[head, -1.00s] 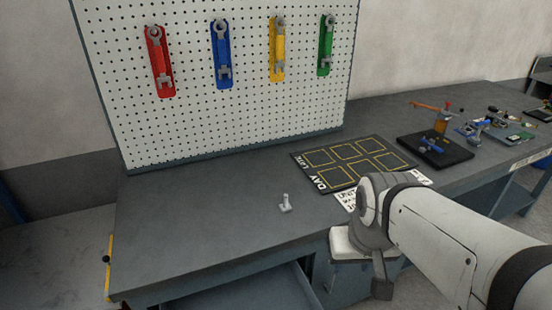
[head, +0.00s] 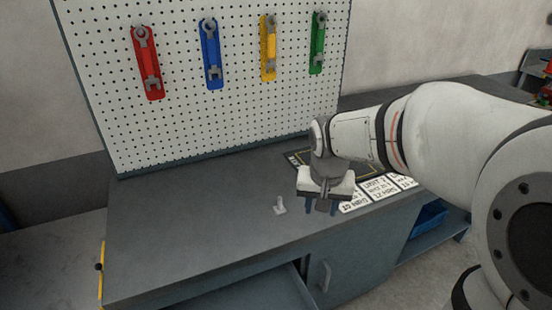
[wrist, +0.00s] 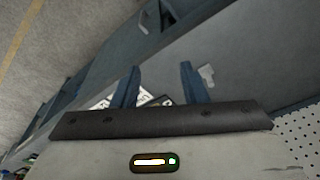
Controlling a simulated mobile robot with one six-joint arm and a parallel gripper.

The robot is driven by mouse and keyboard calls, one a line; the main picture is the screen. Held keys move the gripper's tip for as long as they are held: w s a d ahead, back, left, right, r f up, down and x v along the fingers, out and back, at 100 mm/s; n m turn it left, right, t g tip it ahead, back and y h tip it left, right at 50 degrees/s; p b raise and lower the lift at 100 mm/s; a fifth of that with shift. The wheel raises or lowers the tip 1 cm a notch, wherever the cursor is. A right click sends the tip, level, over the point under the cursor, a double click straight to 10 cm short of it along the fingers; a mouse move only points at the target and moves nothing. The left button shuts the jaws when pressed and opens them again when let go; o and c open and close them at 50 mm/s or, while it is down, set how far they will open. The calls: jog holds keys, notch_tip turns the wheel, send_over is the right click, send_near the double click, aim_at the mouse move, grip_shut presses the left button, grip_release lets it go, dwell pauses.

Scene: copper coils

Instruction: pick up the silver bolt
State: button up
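The silver bolt (head: 279,206) stands on the grey bench top in the head view, near the front edge. It also shows in the wrist view (wrist: 207,75), just right of the right finger. My gripper (head: 321,208) hangs over the bench to the right of the bolt, fingers pointing down. Its two blue fingers (wrist: 156,86) are spread apart with nothing between them. The gripper does not touch the bolt.
A pegboard (head: 245,110) with red, blue, yellow and green wrench holders stands behind the bench (head: 190,225). White printed cards (head: 376,192) and a dark mat lie right of my gripper, partly hidden by my arm. An open drawer (head: 255,290) juts out below.

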jog(key=w+a+f+m+p, duration=0.1)
jog(key=w+a+f, duration=0.15)
jog(key=w, duration=0.25)
jog(key=w+a+f, duration=0.1)
jog(key=w+a, duration=0.2)
jog(key=w, duration=0.2)
jog(key=m, duration=0.2)
send_over(280, 198)
jog(key=s+a, duration=0.1)
jog(key=a, duration=0.1)
notch_tip(280, 198, down, 5)
jog(key=shift+g, duration=0.3)
jog(key=f, duration=0.2)
jog(key=d+f+p, duration=0.1)
jog(key=f, duration=0.1)
jog(key=w+d+f+p, duration=0.1)
jog(key=f, duration=0.1)
jog(key=shift+w, duration=0.1)
jog(key=shift+f, duration=0.45)
grip_shut()
